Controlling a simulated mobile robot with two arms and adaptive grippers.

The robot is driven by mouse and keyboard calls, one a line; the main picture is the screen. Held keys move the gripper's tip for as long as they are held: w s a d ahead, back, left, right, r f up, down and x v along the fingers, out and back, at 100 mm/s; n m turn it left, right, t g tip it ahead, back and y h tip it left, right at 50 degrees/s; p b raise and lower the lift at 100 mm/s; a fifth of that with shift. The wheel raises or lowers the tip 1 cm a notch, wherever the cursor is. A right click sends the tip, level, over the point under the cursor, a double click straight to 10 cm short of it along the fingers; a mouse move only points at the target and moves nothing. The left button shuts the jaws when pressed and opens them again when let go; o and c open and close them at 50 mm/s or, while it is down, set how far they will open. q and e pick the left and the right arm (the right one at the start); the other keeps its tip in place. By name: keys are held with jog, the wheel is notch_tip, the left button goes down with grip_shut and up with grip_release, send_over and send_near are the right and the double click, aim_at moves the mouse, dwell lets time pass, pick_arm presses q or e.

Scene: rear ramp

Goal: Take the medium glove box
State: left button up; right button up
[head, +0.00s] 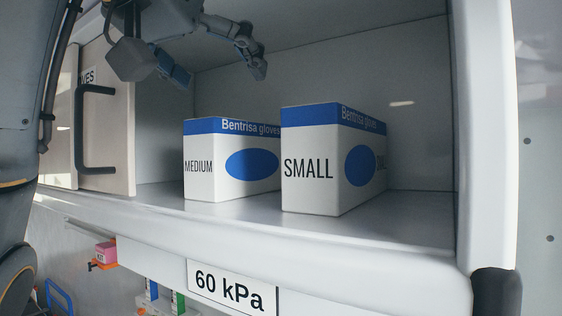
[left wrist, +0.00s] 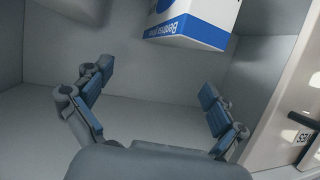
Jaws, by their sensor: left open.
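The medium glove box (head: 203,168), white with a blue top band and blue oval, stands upright on the cabinet shelf, left of the small glove box (head: 310,170). Its front reads MEDIUM. My left gripper (head: 219,75) is open and empty, above and slightly left of the medium box, near the top of the compartment, not touching it. In the left wrist view, the open left gripper (left wrist: 155,90) has its fingers spread, and a glove box (left wrist: 190,25) shows upside down beyond them, its size label out of sight. My right gripper is not in view.
A cabinet door (head: 118,120) with a dark handle (head: 80,130) stands open at the left. The shelf (head: 400,222) has a raised front edge. A 60 kPa label (head: 230,290) is below it. A white post (head: 487,140) bounds the right.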

aim_at(251, 158)
pick_arm(q)
jog(key=w, duration=0.1)
jog(key=w+p, duration=0.1)
jog(key=w+f, duration=0.1)
jog(key=shift+a, duration=0.25)
jog(key=shift+w+a+f+p, duration=0.45)
jog(key=shift+w+a+p, duration=0.25)
jog(key=shift+p, duration=0.3)
jog(key=w+d, duration=0.1)
jog(key=w+d+f+p, duration=0.1)
jog(key=d, duration=0.1)
jog(key=shift+w, duration=0.1)
jog(key=p+x, duration=0.2)
jog(key=x, duration=0.1)
jog(key=shift+w+a+f+p, duration=0.1)
jog(key=shift+w+a+p, duration=0.05)
jog(key=shift+p, duration=0.15)
jog(key=shift+w+f, duration=0.2)
jog(key=shift+w, duration=0.05)
jog(key=shift+f, duration=0.1)
jog(key=c, duration=2)
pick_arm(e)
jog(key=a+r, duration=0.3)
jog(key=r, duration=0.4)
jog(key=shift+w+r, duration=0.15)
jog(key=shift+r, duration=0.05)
